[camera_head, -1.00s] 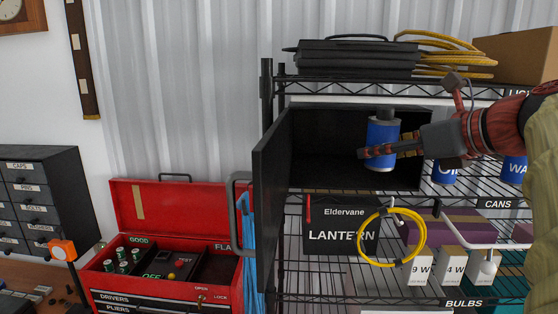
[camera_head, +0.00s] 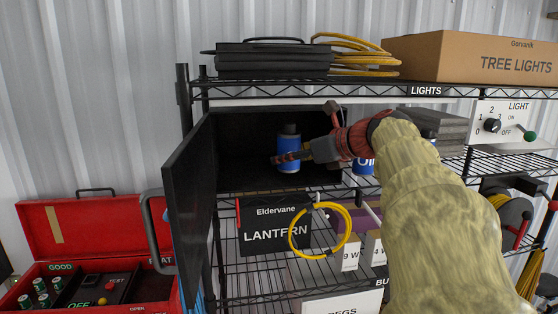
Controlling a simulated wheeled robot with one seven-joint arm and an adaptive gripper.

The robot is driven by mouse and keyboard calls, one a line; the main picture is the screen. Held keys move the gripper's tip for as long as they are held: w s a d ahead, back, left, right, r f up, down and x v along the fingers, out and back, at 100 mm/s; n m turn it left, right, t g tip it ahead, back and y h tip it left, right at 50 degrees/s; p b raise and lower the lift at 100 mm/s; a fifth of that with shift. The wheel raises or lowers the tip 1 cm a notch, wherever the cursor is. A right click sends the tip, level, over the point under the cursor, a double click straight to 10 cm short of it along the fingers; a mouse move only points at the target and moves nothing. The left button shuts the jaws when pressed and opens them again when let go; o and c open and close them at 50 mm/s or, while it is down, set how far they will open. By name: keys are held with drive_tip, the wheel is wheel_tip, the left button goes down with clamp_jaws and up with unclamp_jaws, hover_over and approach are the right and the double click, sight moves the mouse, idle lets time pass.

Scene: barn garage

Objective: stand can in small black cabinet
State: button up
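The can is blue with a dark top (camera_head: 289,151) and stands upright inside the small black cabinet (camera_head: 240,178). The cabinet's door (camera_head: 190,215) is swung open to the left. My gripper (camera_head: 290,157) reaches into the cabinet from the right, with its red-brown finger across the can's front. The can sits between the fingers, though the far finger is hidden behind it. Whether the can's base touches the cabinet floor is hard to tell.
Black cases (camera_head: 270,60) and a yellow coiled cord (camera_head: 365,60) lie on the shelf above, beside a cardboard box (camera_head: 470,62). A lantern box (camera_head: 275,232) with a yellow ring sits below. Another blue can (camera_head: 362,166) is right of the cabinet. A red toolbox (camera_head: 85,235) stands at lower left.

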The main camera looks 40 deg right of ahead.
drive_tip(key=shift+w+d+f, duration=0.45)
drive_tip(key=shift+w+f, duration=0.1)
drive_tip(key=shift+w, duration=0.1)
drive_tip(key=shift+w+d+f, duration=0.4)
drive_tip(key=shift+w+f, duration=0.1)
drive_tip(key=shift+w, duration=0.1)
drive_tip(key=shift+s+a, duration=0.15)
drive_tip(key=shift+a, duration=0.05)
drive_tip(key=shift+f, duration=0.15)
drive_tip(key=o, duration=1.1)
drive_tip(key=shift+d, duration=0.1)
drive_tip(key=shift+c, duration=0.2)
drive_tip(key=shift+s+r, duration=0.1)
drive_tip(key=shift+r, duration=0.15)
drive_tip(key=b+v, duration=0.1)
drive_tip(key=v, duration=1)
drive_tip(key=shift+s+r, duration=0.15)
drive_tip(key=shift+s, duration=0.15)
